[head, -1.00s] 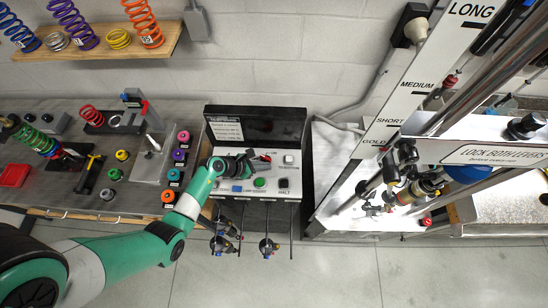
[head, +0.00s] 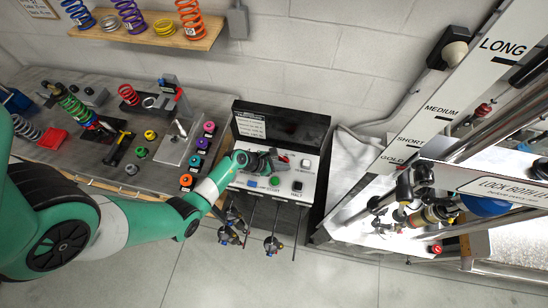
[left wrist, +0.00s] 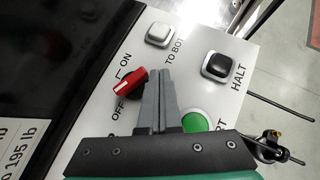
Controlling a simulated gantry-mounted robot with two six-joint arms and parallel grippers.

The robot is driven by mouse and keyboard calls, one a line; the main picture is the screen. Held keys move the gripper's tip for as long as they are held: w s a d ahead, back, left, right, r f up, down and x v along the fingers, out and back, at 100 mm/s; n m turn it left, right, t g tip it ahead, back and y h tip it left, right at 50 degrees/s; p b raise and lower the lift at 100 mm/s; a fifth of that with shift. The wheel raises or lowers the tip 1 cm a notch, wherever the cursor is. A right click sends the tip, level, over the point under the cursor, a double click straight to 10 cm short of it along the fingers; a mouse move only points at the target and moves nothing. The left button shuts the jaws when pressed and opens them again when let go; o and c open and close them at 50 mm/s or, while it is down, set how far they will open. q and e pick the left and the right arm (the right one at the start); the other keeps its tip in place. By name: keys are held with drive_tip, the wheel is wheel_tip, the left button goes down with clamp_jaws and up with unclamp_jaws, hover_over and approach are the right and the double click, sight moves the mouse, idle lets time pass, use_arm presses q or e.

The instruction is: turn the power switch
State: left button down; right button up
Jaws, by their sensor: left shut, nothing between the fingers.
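The power switch is a red and black rotary knob (left wrist: 127,87) on the white control panel (left wrist: 185,60), between the printed words ON and OFF. In the left wrist view its white pointer line lies aslant between the two labels. My left gripper (left wrist: 158,72) is shut and empty, its fingertips just right of the knob; I cannot tell whether they touch it. In the head view the left gripper (head: 278,159) is over the panel and the red of the knob (head: 283,159) shows at its tips. My right gripper is not in view.
A green start button (left wrist: 196,122) is beside the fingers, partly covered. A black HALT button (left wrist: 218,65) and a pale TO BOTTOM button (left wrist: 159,34) are close by. A black display box (head: 300,125) stands behind the panel. The dyno stands to the right.

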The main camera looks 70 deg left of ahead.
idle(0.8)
use_arm(q)
drive_tip(key=shift+w+a, duration=0.2)
drive_tip(key=shift+a, duration=0.2)
drive_tip(key=shift+w+a+b, duration=0.2)
drive_tip(key=shift+b, duration=0.1)
drive_tip(key=shift+s+d+r+p, duration=0.15)
drive_tip(key=shift+s+d+p, duration=0.15)
drive_tip(key=shift+p, duration=0.1)
drive_tip(key=s+d+p, duration=0.1)
drive_tip(key=s+d, duration=0.1)
drive_tip(key=d, duration=0.1)
drive_tip(key=shift+r+p, duration=0.1)
drive_tip(key=shift+p, duration=0.3)
drive_tip(key=s+d+r+p, duration=0.3)
drive_tip(key=s+d+r, duration=0.1)
drive_tip(key=d+r, duration=0.1)
drive_tip(key=shift+s+d+r, duration=0.2)
drive_tip(key=shift+d+r, duration=0.15)
drive_tip(key=shift+r, duration=0.3)
